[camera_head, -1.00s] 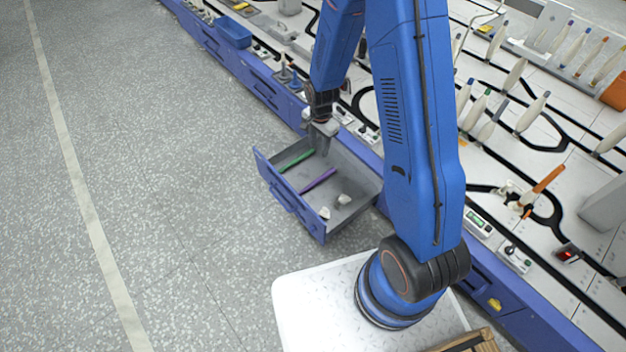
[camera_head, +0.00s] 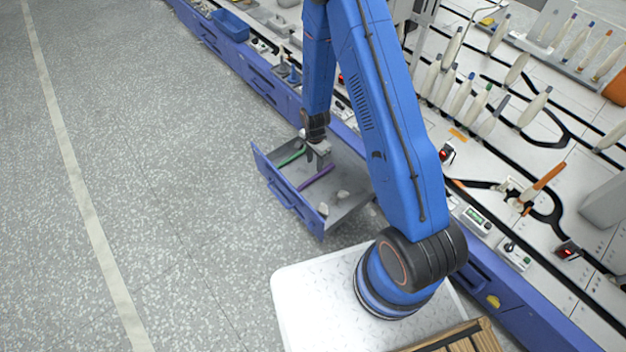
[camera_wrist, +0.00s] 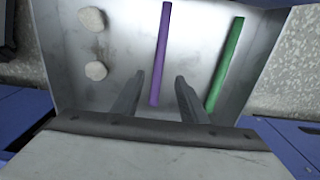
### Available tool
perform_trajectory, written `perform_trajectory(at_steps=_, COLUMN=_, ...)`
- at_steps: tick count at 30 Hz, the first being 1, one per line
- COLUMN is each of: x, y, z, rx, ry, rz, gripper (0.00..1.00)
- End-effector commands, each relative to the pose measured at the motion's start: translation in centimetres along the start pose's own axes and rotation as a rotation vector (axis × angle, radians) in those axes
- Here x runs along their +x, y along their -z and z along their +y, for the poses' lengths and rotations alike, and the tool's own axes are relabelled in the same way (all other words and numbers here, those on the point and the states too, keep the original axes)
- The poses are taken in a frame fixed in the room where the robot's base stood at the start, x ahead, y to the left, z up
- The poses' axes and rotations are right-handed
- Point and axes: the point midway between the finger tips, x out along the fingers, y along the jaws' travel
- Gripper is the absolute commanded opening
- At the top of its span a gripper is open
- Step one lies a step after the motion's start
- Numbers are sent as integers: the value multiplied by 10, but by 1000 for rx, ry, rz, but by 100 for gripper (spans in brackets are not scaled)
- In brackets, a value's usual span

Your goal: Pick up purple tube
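The purple tube (camera_head: 318,177) lies on the floor of an open blue drawer (camera_head: 296,207) with a grey inside. In the wrist view the purple tube (camera_wrist: 161,55) runs up the picture, its near end between the directions of my two fingertips. My gripper (camera_head: 319,163) is over the drawer, pointing down, close to the tube's far end in the head view. In the wrist view my gripper (camera_wrist: 160,77) has its fingers apart with nothing held between them. I cannot tell the exact height of the fingertips above the tube.
A green tube (camera_wrist: 225,65) lies beside the purple one in the drawer. Two whitish lumps (camera_wrist: 93,45) lie on the other side. The drawer walls enclose them. The workbench (camera_head: 270,88) runs alongside, and the grey floor (camera_head: 170,200) is clear.

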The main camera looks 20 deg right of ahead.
Motion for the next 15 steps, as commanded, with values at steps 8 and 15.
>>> perform_trajectory(at_steps=8, x=35, y=0, z=1, rx=0, ry=-1, rz=0, gripper=39)
perform_trajectory(at_steps=15, x=44, y=-1, z=0, rx=0, ry=-1, rz=0, gripper=39)
